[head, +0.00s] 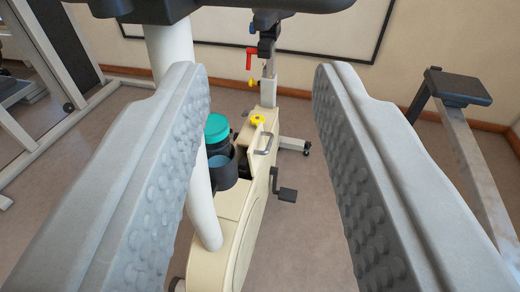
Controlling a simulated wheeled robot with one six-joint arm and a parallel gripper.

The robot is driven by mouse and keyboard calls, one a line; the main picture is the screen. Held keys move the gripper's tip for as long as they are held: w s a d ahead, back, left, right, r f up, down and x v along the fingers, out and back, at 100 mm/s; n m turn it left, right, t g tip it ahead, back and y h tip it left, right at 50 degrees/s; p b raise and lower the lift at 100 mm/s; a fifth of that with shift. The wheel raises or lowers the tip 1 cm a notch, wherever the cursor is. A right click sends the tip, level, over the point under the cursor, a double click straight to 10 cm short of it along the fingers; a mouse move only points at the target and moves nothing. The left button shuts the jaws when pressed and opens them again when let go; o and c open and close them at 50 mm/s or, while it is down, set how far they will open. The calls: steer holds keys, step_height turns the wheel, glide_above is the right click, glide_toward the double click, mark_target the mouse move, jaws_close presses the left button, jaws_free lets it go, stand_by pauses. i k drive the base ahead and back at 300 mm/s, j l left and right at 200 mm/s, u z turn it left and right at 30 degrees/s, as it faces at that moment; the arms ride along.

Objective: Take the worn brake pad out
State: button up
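My gripper (260,82) is open, with its two grey studded fingers wide apart at left and right. Nothing is held between them. Beyond and below them stands a cream exercise bike (257,205). A dark opening shows in the top of its housing, next to a panel with a grey handle (264,143). I cannot make out the worn brake pad; the inside of the opening is dark and partly hidden by the bottle and its holder.
A dark bottle with a teal cap (216,128) stands by a dark cup holder (222,168) on the bike. A white post (200,190) rises beside the left finger, and dark handlebars cross above. A yellow knob (257,120) and pedal (287,194) show.

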mark_target(244, 165)
steer(key=k+j, duration=0.1)
steer(key=j, duration=0.35)
steer(key=j+z, duration=0.15)
steer(key=j, duration=0.65)
steer(key=j+z, duration=0.15)
steer(key=j, duration=0.65)
steer(key=k+j+z, duration=0.2)
steer(key=j, duration=0.6)
steer(key=i+j+z, duration=0.1)
steer(key=i+j, duration=0.2)
steer(key=i+j+z, duration=0.15)
steer(key=i+j, duration=0.15)
steer(key=j, duration=0.15)
steer(key=i+j+z, duration=0.1)
steer(key=i+j, duration=0.15)
steer(key=j, duration=0.2)
steer(key=i+j+z, duration=0.15)
steer(key=j, duration=0.3)
steer(key=i+j, duration=0.15)
steer(key=i, duration=0.15)
steer(key=i+j, duration=0.15)
steer(key=i, duration=0.2)
